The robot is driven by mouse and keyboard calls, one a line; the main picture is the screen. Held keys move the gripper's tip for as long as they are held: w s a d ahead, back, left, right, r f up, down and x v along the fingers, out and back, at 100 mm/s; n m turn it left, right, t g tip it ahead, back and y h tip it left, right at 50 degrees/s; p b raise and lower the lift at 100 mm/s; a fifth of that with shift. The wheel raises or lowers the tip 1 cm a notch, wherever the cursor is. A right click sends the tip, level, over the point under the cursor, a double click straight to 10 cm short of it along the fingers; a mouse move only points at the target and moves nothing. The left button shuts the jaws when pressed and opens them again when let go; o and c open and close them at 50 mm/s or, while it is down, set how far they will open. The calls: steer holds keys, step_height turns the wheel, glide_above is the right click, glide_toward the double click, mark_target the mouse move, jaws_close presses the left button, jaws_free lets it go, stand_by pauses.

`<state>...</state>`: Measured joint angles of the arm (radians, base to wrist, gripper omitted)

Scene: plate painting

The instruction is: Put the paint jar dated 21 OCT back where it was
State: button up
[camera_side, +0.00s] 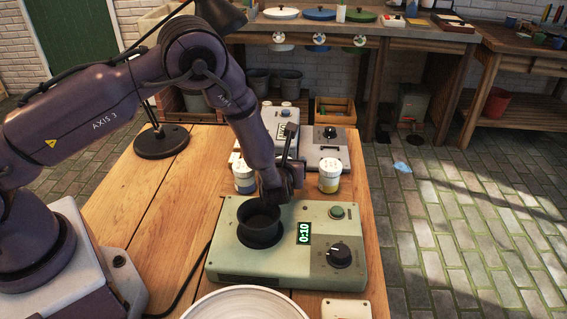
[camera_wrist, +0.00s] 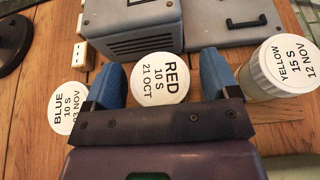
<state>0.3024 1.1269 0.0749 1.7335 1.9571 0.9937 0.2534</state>
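The jar with the white lid reading RED, 10 S, 21 OCT (camera_wrist: 160,80) stands in the wrist view between the two blue fingers of my gripper (camera_wrist: 163,75). A narrow gap shows between the lid and the right finger; the left finger is very close to the lid, and contact is unclear. My gripper looks open around the jar. In the side view my gripper (camera_side: 278,188) is behind the green machine, and the red jar is hidden there. The green machine (camera_side: 225,262) has an empty-looking black cup holder (camera_side: 261,224), and its display (camera_side: 304,233) reads 0:10.
The blue jar (camera_side: 244,179) is left of my gripper and the yellow jar (camera_side: 329,176) right; their lids also show in the wrist view, BLUE (camera_wrist: 68,108) and YELLOW (camera_wrist: 289,62). A grey device (camera_side: 325,150) stands behind. A white plate (camera_side: 245,303) is in front.

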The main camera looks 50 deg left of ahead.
steer(key=shift+r, duration=0.25)
steer(key=v, duration=0.2)
steer(key=shift+s+d, duration=0.2)
steer(key=shift+d, duration=0.05)
steer(key=s+a+r+n+g+y, duration=0.1)
steer(key=s+a+r+n, duration=0.15)
steer(key=r, duration=0.45)
steer(key=s+a+r+n+g, duration=0.15)
steer(key=r+n, duration=0.25)
steer(key=r, duration=0.4)
steer(key=s+a+r+n+g+h, duration=0.2)
steer(key=s+a+r+n+g, duration=0.15)
steer(key=s+r+n, duration=0.45)
steer(key=s+d+r+n+t+h, duration=0.1)
steer(key=s+d+r+n+h, duration=0.2)
steer(key=s+n, duration=0.3)
steer(key=s+d+r+n+t+h, duration=0.1)
steer(key=s+d+r+n+h, duration=0.2)
steer(key=s, duration=0.7)
steer(key=d+n+h, duration=0.1)
steer(key=n+h, duration=0.1)
steer(key=n, duration=0.1)
steer(key=shift+d+h, duration=0.25)
steer(key=shift+h, duration=0.05)
